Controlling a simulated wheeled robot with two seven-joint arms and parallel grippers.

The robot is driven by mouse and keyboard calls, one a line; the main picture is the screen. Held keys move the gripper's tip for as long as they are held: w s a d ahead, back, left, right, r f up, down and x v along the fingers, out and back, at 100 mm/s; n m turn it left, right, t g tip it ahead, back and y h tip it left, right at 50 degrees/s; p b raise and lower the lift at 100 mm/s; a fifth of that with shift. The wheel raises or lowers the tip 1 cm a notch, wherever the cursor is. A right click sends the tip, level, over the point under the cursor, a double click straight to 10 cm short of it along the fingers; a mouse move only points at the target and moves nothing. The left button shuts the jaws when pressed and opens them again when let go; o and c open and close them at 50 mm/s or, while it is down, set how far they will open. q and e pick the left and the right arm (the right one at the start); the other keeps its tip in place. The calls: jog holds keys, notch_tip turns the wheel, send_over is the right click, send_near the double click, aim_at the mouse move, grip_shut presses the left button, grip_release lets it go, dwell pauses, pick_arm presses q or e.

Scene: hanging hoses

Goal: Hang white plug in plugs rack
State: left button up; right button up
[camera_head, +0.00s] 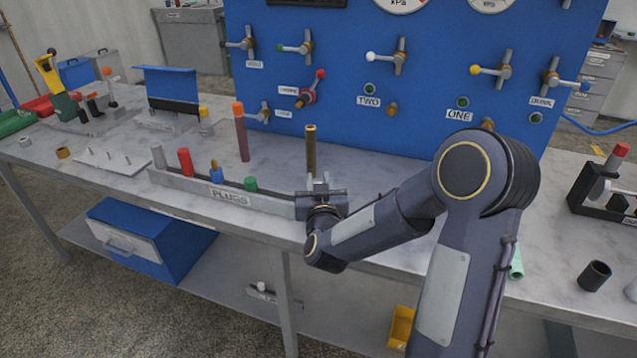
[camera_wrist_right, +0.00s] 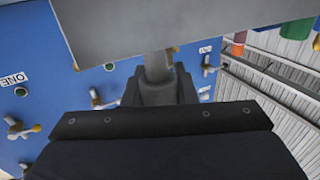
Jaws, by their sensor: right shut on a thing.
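The grey plugs rack (camera_head: 222,198), labelled PLUGS, lies along the front of the bench. My right gripper (camera_head: 321,188) is low at the rack's right end. In the right wrist view, my right gripper (camera_wrist_right: 158,88) is shut around a pale cylinder, seemingly the white plug (camera_wrist_right: 157,66). The plug is hidden in the head view, and I cannot tell whether it touches the rack. My left gripper is out of view.
A tall brass rod (camera_head: 311,150) stands close behind my right gripper. An orange-topped rod (camera_head: 241,132) stands behind the rack. The blue valve panel (camera_head: 335,70) rises at the back. A large grey surface (camera_wrist_right: 150,22) covers the wrist view's top.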

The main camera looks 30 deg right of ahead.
pick_arm(q)
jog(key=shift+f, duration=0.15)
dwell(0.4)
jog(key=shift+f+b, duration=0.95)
jog(key=shift+b, duration=0.05)
dwell(2.1)
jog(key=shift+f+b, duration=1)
dwell(1.9)
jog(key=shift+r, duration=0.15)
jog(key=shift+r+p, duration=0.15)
jog(key=shift+p, duration=0.15)
dwell(1.0)
